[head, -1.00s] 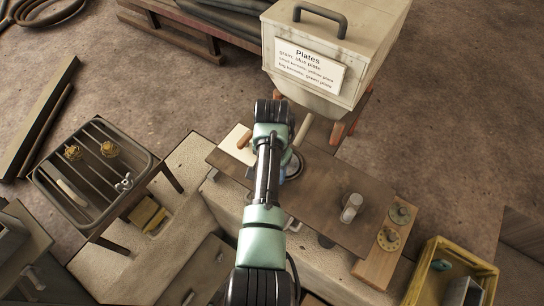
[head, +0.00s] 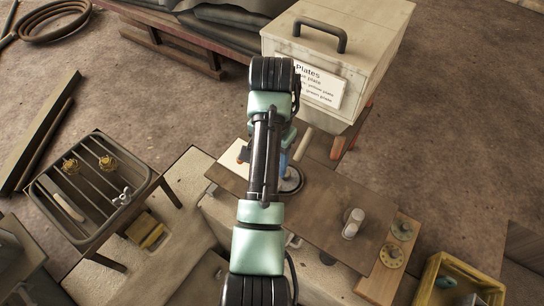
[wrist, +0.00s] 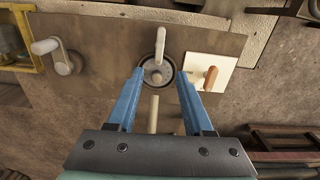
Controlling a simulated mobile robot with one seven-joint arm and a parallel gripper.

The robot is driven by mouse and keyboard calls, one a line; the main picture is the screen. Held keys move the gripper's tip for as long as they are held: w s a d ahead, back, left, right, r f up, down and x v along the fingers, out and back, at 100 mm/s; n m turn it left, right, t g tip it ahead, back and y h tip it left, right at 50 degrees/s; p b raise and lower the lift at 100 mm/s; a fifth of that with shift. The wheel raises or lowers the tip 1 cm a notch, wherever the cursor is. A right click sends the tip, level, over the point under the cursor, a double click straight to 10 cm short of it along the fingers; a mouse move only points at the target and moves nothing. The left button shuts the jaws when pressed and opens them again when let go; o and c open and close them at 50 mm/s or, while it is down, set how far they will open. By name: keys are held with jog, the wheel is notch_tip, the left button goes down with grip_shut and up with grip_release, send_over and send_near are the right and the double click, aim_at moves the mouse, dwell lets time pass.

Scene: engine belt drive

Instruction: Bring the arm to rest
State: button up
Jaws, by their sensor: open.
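My gripper (wrist: 160,82) shows in the wrist view as two blue fingers, spread apart with nothing held between them. In the head view my arm reaches up the middle, and its gripper end is mostly hidden behind the arm links. Beyond the fingertips in the wrist view is a brown board (wrist: 105,65) with a round dark-rimmed fitting (wrist: 158,73) and a pale handle (wrist: 160,45) by it. The fingertips appear close to either side of the fitting in the picture; I cannot tell the gap in depth.
A white plate with an orange handle (wrist: 211,76) lies beside the fitting. A grey crank (wrist: 58,55) stands on the board. In the head view, a lidded box labelled Plates (head: 330,60) stands behind, a rack tray (head: 75,200) at left, and a yellow bin (head: 430,280) at right.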

jog(key=w+d+r+n+t+b, duration=0.1)
jog(key=w+r+t, duration=0.3)
jog(key=r, duration=0.3)
jog(key=w+r+n+t+h+b, duration=0.1)
jog(key=w+r+t, duration=0.2)
jog(key=r+t, duration=0.35)
jog(key=w+d+r+n+t+b, duration=0.1)
jog(key=w+r+t, duration=0.25)
jog(key=r, duration=0.55)
jog(key=s+r+n+t+b, duration=0.1)
jog(key=s+r+t, duration=0.3)
jog(key=r, duration=0.4)
jog(key=s+r+n+t, duration=0.1)
jog(key=s+r+t, duration=0.2)
jog(key=r, duration=0.6)
jog(key=s+a+r+n+t+y+b, duration=0.1)
jog(key=s+a+r+t, duration=0.1)
jog(key=s+r+t, duration=0.4)
jog(key=s+r, duration=0.5)
jog(key=s, duration=0.2)
jog(key=shift+s+n, duration=0.3)
jog(key=shift+s, duration=0.1)
